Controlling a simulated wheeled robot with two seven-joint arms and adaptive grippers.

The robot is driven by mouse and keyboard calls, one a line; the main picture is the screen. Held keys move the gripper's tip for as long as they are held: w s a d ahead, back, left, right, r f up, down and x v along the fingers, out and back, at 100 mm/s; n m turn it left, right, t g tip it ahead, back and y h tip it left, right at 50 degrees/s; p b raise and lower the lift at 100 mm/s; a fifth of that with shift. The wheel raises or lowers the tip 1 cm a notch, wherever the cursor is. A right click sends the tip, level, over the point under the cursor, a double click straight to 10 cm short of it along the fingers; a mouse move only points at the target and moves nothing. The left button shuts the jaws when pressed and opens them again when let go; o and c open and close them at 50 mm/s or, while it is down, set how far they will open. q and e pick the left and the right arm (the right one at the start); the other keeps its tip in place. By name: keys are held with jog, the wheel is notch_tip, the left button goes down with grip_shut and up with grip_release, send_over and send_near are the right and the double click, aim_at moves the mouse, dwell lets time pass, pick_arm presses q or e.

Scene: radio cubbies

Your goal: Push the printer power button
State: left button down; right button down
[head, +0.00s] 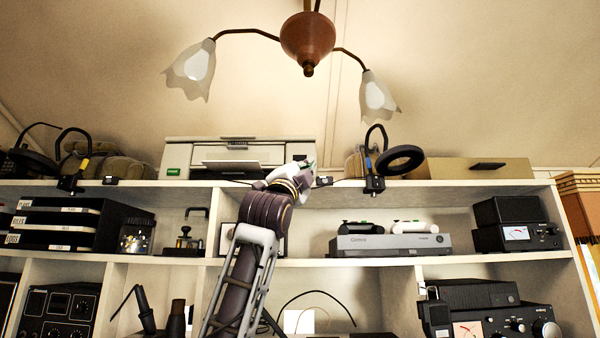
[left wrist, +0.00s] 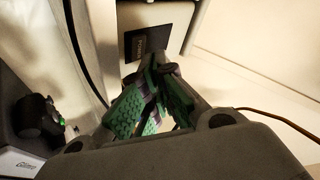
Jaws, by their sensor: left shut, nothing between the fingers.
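The printer (head: 240,152) is a cream box on top of the white shelf unit, with a sheet tray at its front and a small green patch at its front left. My left arm reaches up to the printer's right end. My left gripper (head: 304,164) is there, with shut, empty fingers. In the left wrist view the green-padded fingers (left wrist: 155,75) are together, just below a dark square button (left wrist: 146,42) with faint lettering, set in a pale panel. The fingertips overlap its lower edge in the picture; I cannot tell whether they touch it. My right gripper is out of view.
Black lamps (head: 400,160) stand on the top shelf, one on each side of the printer. A grey console (head: 390,245) with controllers is on the shelf below. A ceiling lamp (head: 308,38) hangs above. A thin brown cable (left wrist: 275,121) runs at the right in the wrist view.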

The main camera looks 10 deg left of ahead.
pick_arm(q)
jog(key=shift+s, duration=0.15)
jog(key=shift+s+d+b, duration=0.2)
jog(key=shift+s+b, duration=0.15)
jog(key=shift+s, duration=0.6)
jog(key=shift+s+d+b, duration=0.2)
jog(key=shift+s+b, duration=0.2)
jog(key=shift+s, duration=0.55)
jog(key=shift+s+d+b, duration=0.2)
jog(key=shift+s+b, duration=0.15)
jog(key=shift+s, duration=0.6)
jog(key=shift+w, duration=0.1)
